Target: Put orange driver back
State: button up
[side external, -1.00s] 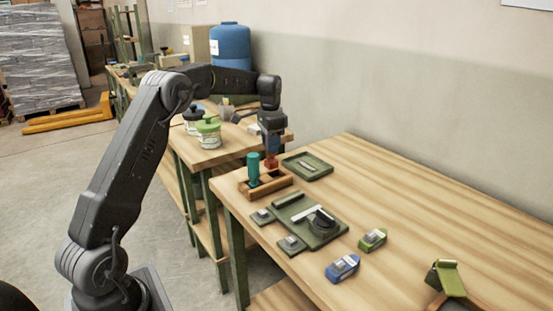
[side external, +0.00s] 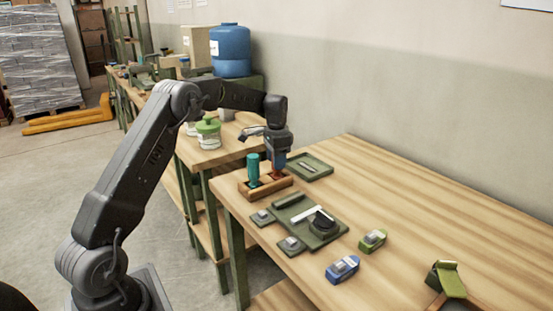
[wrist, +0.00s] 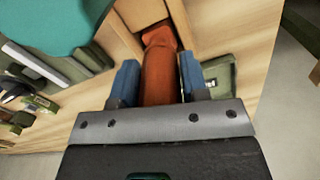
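The orange driver (wrist: 160,78) stands between the two blue fingers of my gripper (wrist: 158,76), which appear to touch it on both sides in the wrist view. In the side view my gripper (side external: 279,164) points down over the right part of the wooden holder (side external: 262,192). Only a small orange part of the driver (side external: 277,176) shows below the fingers there, at the holder's right slot. Its lower end is hidden, so I cannot tell how deep it sits. The teal driver (side external: 253,170) stands upright in the holder's left part.
A green tray (side external: 318,168) lies right behind the holder. A dark green tray with tools (side external: 322,240) lies in front. The table's right middle is clear.

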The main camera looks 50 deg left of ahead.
jog(key=o, duration=0.4)
jog(key=shift+c, duration=0.2)
notch_tip(320, 180, up, 12)
jog(key=shift+r, duration=0.1)
jog(key=s+d+r+n+t, duration=0.1)
jog(key=s+d+r, duration=0.3)
jog(key=s+d, duration=0.35)
jog(key=s+d+r+t, duration=0.2)
jog(key=s+d+r, duration=0.35)
jog(key=d, duration=0.35)
jog(key=s+d+f+n+t, duration=0.1)
jog(key=s+d+f, duration=0.3)
jog(key=s, duration=0.5)
jog(key=s+d+f+n+t, duration=0.1)
jog(key=s+d+f, duration=0.3)
jog(key=s, duration=0.5)
jog(key=shift+s+f+t, duration=0.3)
jog(key=shift+s+f, duration=0.1)
jog(key=shift+f, duration=0.05)
